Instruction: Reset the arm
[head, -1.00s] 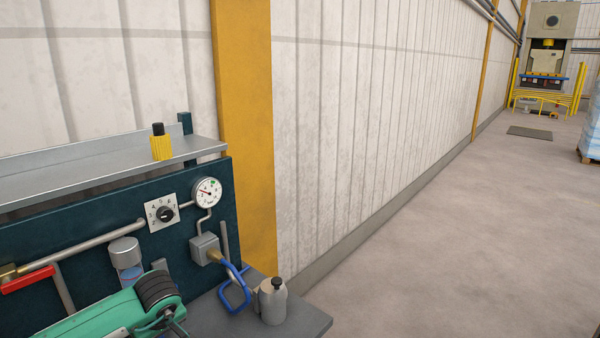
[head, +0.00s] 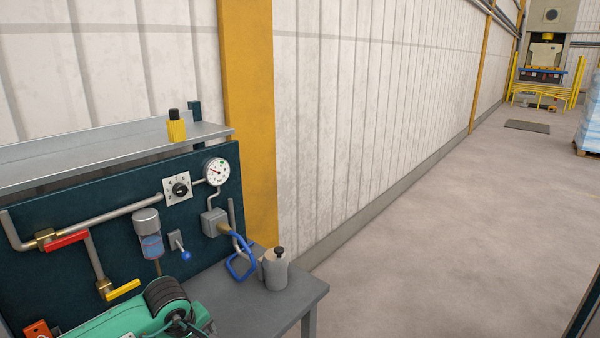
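Neither of my grippers shows in the head view, and I see no arm that I can identify for sure. Whether my grippers are open or shut, or hold anything, is hidden. A dark slanted edge (head: 582,318) cuts into the lower right corner; I cannot tell what it belongs to.
A grey bench (head: 303,291) stands at lower left with a green machine (head: 120,324) and a grey canister (head: 276,272). Behind it, a dark panel (head: 110,184) carries valves, pipes and a gauge (head: 216,172). Open floor (head: 440,240) lies right.

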